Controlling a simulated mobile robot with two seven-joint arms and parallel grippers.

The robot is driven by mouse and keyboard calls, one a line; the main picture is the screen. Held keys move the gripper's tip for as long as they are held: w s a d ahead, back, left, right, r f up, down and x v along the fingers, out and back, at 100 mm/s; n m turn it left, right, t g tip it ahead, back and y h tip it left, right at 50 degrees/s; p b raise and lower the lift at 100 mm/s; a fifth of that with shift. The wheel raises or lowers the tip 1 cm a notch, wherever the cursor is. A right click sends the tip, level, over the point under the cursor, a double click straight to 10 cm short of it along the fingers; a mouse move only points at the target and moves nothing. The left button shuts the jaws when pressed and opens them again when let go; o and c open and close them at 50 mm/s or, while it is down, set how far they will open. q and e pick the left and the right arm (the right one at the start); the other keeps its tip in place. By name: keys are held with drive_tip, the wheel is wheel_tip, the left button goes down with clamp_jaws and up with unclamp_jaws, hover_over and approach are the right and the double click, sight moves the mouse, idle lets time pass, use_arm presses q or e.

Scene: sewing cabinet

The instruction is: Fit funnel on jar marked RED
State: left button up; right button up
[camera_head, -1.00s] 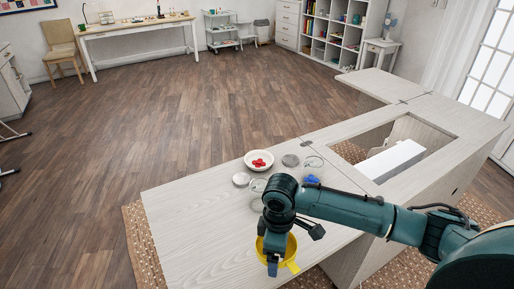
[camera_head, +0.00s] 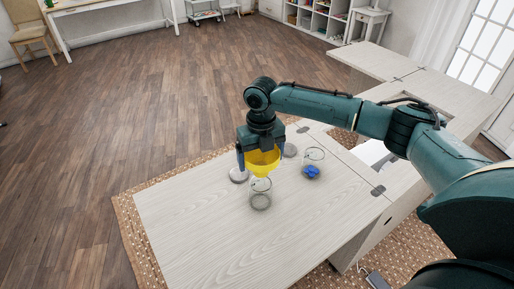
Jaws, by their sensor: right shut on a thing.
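My right gripper (camera_head: 260,153) is shut on the yellow funnel (camera_head: 263,164), which is upright with its spout down. The funnel is over the front clear jar (camera_head: 260,199), its lower end overlapping the jar's rim in the picture. I cannot tell whether the spout is inside the mouth or just above or behind it. A second clear jar (camera_head: 314,155) stands behind and to the right, with blue pieces (camera_head: 312,171) at it. No RED marking is legible on either jar. The bowl with red pieces seen earlier is hidden behind my gripper. My left gripper is not in view.
A grey disc-like lid (camera_head: 238,175) lies left of the front jar, and another (camera_head: 290,150) lies behind it. The pale wooden cabinet top (camera_head: 195,225) is clear at the front and left. An opening in the top lies to the right, partly behind my arm.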

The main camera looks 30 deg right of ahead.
drive_tip(key=shift+w+d+r+n, duration=0.1)
drive_tip(key=shift+w+n, duration=0.1)
drive_tip(key=shift+n, duration=0.1)
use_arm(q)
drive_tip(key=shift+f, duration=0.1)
use_arm(e)
drive_tip(key=shift+s+f, duration=0.1)
drive_tip(key=shift+f, duration=0.1)
drive_tip(key=shift+f, duration=0.1)
drive_tip(key=shift+f+b, duration=0.55)
drive_tip(key=shift+f, duration=0.15)
use_arm(q)
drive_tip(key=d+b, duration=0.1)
drive_tip(key=b, duration=0.2)
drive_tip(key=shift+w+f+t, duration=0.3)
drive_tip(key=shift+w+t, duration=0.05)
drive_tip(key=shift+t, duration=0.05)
use_arm(e)
wheel_tip(320, 180, down, 4)
drive_tip(key=shift+f, duration=0.15)
